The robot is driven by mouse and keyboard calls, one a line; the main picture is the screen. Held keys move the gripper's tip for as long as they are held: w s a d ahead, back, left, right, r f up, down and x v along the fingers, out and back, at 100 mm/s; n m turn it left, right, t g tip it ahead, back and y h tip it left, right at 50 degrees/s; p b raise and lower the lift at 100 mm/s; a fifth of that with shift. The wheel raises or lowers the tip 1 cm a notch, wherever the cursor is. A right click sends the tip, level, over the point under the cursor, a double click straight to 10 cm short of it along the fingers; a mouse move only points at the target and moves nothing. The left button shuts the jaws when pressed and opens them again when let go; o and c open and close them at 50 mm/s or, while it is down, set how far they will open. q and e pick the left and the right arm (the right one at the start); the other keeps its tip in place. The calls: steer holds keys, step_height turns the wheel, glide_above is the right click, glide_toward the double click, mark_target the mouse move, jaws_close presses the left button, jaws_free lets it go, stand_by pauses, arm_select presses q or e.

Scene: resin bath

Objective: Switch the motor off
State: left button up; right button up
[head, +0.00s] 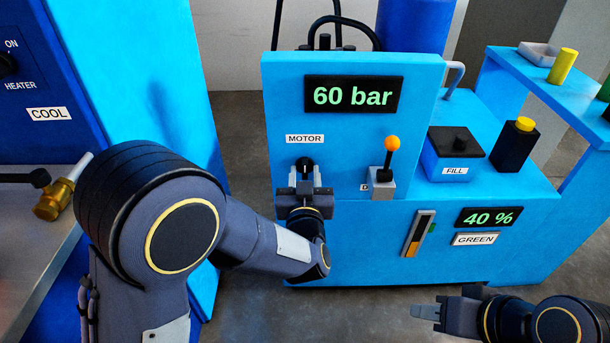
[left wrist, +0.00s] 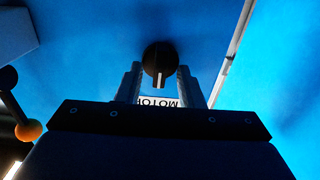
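The black MOTOR knob (head: 304,163) is on the blue machine's front panel, below the white MOTOR label (head: 305,139). In the left wrist view the knob (left wrist: 160,56) shows a white mark pointing towards the upside-down label (left wrist: 158,102). My left gripper (head: 304,182) is in front of the knob. Its two fingers stand apart, one on each side of the knob in the left wrist view (left wrist: 159,76), with gaps visible. I cannot tell how far the fingertips are from the panel. My right gripper (head: 428,312) is low at the right, away from the panel; its opening is unclear.
The display (head: 353,95) reads 60 bar. An orange-tipped lever (head: 391,145) stands right of the knob. A FILL box (head: 455,150) and a 40 % display (head: 488,217) are further right. A blue COOL cabinet (head: 120,60) and grey bench (head: 30,235) are at left.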

arm_select(q)
steer(key=s+p, duration=0.1)
steer(key=s, duration=0.6)
steer(key=shift+s, duration=0.4)
steer(key=s+a+r+n+g+h, duration=0.1)
steer(key=s+a+g+h, duration=0.15)
steer(key=a, duration=0.25)
steer(key=s+a+r+g+h, duration=0.1)
steer(key=a+r+g+h, duration=0.15)
steer(key=a+g, duration=0.2)
steer(key=s+a+f+g+y, duration=0.1)
steer(key=s+a+f+g, duration=0.15)
steer(key=s+a, duration=0.5)
steer(key=s+a+f+g, duration=0.2)
steer(key=s+a+g, duration=0.15)
steer(key=s, duration=0.65)
step_height(320, 180, up, 33)
steer(key=p, duration=3.2)
steer(key=shift+s+f+t+p, duration=0.15)
steer(key=shift+s+t+p, duration=0.1)
steer(key=shift+t+p, duration=0.1)
